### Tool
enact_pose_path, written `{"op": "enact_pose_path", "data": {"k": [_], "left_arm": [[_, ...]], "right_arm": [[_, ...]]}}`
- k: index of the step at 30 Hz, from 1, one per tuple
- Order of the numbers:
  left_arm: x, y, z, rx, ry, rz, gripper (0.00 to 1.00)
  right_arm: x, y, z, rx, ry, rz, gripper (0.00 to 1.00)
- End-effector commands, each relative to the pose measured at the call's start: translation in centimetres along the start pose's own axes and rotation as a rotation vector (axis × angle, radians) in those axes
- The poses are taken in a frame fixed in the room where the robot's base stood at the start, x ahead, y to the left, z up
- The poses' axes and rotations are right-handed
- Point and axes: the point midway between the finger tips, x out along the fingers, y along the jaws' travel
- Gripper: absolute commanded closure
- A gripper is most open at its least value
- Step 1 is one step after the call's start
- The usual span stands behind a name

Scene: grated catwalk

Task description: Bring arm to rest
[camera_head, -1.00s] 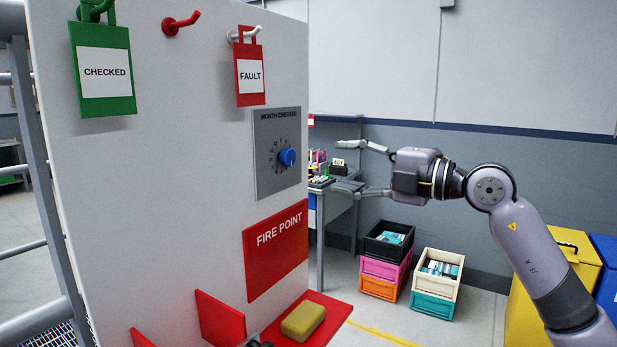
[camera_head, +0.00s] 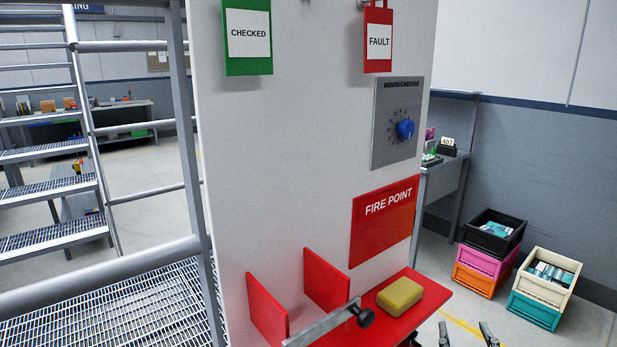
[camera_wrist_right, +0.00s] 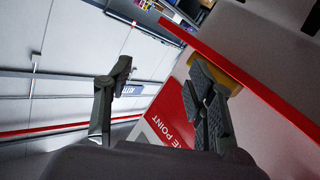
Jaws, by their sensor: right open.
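My right gripper (camera_head: 466,334) shows only as two separated fingertips at the bottom edge of the head view, right of the red shelf. In the right wrist view my right gripper (camera_wrist_right: 160,85) is open, with nothing between its fingers. Its right finger overlaps the yellow block and the red sign in that view; I cannot tell how near they are. The rest of my right arm is out of the head view. My left gripper is in neither view.
A white board (camera_head: 290,160) carries a green CHECKED tag (camera_head: 247,67), a red FAULT tag (camera_head: 378,65), a blue dial knob (camera_head: 405,129) and a FIRE POINT sign (camera_head: 383,232). A yellow block (camera_head: 400,296) lies on the red shelf (camera_head: 420,312). Crates (camera_head: 540,285) stand behind, right.

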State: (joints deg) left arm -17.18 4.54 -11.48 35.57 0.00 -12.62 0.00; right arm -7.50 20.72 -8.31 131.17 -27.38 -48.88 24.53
Motion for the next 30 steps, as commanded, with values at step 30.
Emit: {"op": "enact_pose_path", "data": {"k": [30], "left_arm": [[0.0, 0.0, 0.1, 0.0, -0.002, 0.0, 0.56]], "right_arm": [[-21.4, -13.3, 32.0, -0.027, -1.104, -0.473, 0.5]]}}
